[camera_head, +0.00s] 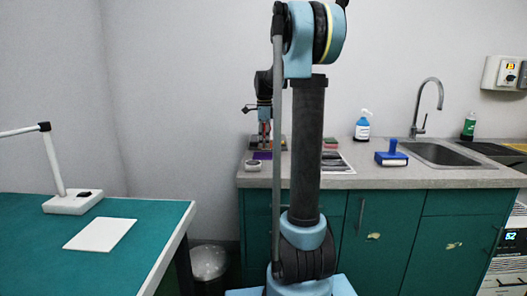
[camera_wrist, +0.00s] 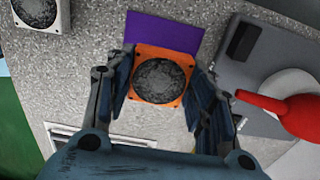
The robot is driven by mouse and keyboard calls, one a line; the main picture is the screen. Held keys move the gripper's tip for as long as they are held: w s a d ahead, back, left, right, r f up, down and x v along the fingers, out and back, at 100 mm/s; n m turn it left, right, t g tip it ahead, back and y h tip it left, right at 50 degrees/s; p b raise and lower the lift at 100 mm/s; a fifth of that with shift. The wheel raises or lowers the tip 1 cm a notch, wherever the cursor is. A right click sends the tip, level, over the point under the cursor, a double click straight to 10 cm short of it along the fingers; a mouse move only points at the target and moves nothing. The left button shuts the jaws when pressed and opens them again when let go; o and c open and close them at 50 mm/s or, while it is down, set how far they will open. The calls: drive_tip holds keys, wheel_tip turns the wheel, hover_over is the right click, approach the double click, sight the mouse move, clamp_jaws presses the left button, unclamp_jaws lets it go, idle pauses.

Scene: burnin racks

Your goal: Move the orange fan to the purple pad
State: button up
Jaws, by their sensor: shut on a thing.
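The orange fan (camera_wrist: 158,78) is a square orange frame with a dark grey round middle. In the wrist view it sits between the two fingers of my gripper (camera_wrist: 161,72), which is shut on its sides. The purple pad (camera_wrist: 165,28) lies on the counter just beyond the fan, and the fan covers part of its near edge in this view. I cannot tell whether the fan touches the pad or is held above it. In the head view my gripper (camera_head: 264,140) is over the counter near the purple pad (camera_head: 262,155); the fan is not clear there.
A white fan (camera_wrist: 40,13) lies at the upper left of the wrist view. A dark grey device (camera_wrist: 240,75) and a red-tipped object (camera_wrist: 292,115) are close to my right finger. The counter (camera_wrist: 95,50) is bare left of the fan. A sink (camera_head: 440,154) is farther right.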

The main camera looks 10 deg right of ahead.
drive_tip(key=shift+s+f, duration=0.1)
drive_tip(key=shift+f, duration=1.75)
drive_tip(key=o, duration=1)
drive_tip(key=shift+f, duration=0.1)
drive_tip(key=shift+o, duration=0.2)
wheel_tip(320, 180, up, 12)
drive_tip(key=shift+r, duration=0.15)
